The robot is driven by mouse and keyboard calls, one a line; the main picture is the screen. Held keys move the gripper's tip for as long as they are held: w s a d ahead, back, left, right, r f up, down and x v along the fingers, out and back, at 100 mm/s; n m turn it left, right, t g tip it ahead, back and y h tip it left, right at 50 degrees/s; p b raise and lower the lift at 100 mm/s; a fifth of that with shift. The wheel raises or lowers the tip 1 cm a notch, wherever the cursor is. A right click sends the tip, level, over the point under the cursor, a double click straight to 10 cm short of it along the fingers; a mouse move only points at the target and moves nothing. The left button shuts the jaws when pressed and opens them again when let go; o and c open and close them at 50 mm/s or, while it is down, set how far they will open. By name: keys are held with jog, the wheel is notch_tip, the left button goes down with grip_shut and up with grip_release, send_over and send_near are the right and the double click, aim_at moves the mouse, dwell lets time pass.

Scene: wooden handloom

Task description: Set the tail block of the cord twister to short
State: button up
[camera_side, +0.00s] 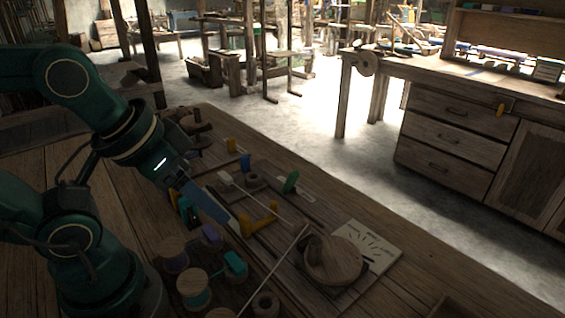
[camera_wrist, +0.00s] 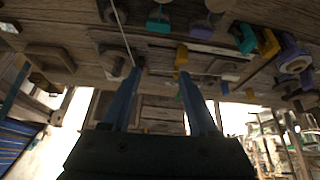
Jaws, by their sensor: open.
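The cord twister lies on the bench in the side view: a long wooden base, a round wooden wheel (camera_side: 333,260) at its near end and a pale printed card (camera_side: 376,243) beside it. Its card marks are too small to read. A yellow bracket-like piece (camera_side: 259,219) and a green piece (camera_side: 290,182) stand along the base. I cannot tell which piece is the tail block. My gripper (camera_side: 222,213) is above the bench, left of the yellow piece. In the wrist view my gripper (camera_wrist: 158,74) is open, with nothing between its blue fingers.
Wooden spools (camera_side: 172,254) and a teal piece (camera_side: 235,264) crowd the bench near my arm. A thin pale rod (camera_side: 275,267) slants up beside the wheel. A drawer cabinet (camera_side: 450,140) stands apart at right.

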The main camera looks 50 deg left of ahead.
jog(key=w+a+r+n+y, duration=0.2)
jog(key=w+a+r+n, duration=0.1)
jog(key=w+r+n, duration=0.3)
jog(key=n+g+y, duration=0.3)
jog(key=n+g, duration=0.1)
jog(key=n, duration=0.7)
send_over(246, 157)
jog(key=d, duration=0.3)
notch_tip(246, 157, down, 10)
jog(key=r, duration=0.1)
jog(key=shift+g, duration=0.8)
jog(key=x, duration=0.2)
jog(key=d+x, duration=0.1)
jog(key=x, duration=0.2)
jog(key=shift+a+f, duration=0.15)
jog(key=shift+f, duration=0.25)
jog(key=shift+a+f+h, duration=0.15)
jog(key=shift+f+h, duration=0.15)
jog(key=shift+f, duration=0.05)
jog(key=shift+x, duration=2.3)
